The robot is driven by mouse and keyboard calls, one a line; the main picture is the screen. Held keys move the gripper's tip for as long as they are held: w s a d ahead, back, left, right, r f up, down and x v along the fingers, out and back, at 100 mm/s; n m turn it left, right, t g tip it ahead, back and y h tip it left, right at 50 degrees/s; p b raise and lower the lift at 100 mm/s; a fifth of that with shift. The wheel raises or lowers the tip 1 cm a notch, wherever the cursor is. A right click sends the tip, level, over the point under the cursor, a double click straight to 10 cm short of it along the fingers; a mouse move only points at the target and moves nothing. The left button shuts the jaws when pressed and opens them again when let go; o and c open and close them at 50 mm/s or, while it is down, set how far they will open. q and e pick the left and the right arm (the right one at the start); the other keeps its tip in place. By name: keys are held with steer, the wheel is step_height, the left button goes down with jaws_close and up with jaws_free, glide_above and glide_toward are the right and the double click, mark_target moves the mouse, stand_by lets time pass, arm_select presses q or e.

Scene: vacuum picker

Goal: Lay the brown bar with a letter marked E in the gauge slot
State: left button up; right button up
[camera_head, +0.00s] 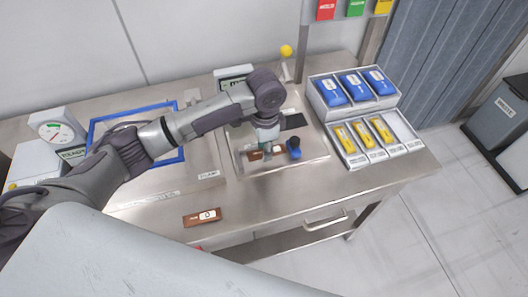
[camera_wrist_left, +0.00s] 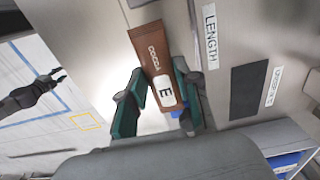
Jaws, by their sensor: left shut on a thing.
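A brown bar marked COCOA with a white label E (camera_wrist_left: 157,65) sits between the fingers of my left gripper (camera_wrist_left: 158,100) in the left wrist view. In the head view my left gripper (camera_head: 267,147) points down over the metal gauge plate (camera_head: 245,166), and part of the brown bar (camera_head: 255,155) shows beside the fingers. The left gripper is shut on this bar. The wrist view shows a LENGTH label (camera_wrist_left: 210,36) right of the bar. I cannot tell whether the bar touches the plate; the slot is largely hidden. My right gripper is not in view.
A second brown bar with a white label (camera_head: 203,217) lies near the table's front edge. Trays of blue packs (camera_head: 352,88) and yellow packs (camera_head: 362,134) stand at right. A blue-framed area (camera_head: 97,128) lies left.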

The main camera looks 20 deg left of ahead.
arm_select(q)
steer(key=shift+w+a+f, duration=0.2)
steer(key=shift+w+a, duration=0.05)
steer(key=shift+w, duration=0.05)
steer(key=shift+f, duration=0.25)
step_height(320, 180, down, 3)
steer(key=shift+a+f+p, duration=0.1)
steer(key=shift+p, duration=0.5)
steer(key=shift+f, duration=0.25)
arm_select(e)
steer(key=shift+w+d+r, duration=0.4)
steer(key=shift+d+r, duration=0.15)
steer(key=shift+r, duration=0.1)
arm_select(q)
steer(key=shift+f, duration=0.15)
steer(key=o, duration=1.1)
steer(key=shift+c, duration=0.2)
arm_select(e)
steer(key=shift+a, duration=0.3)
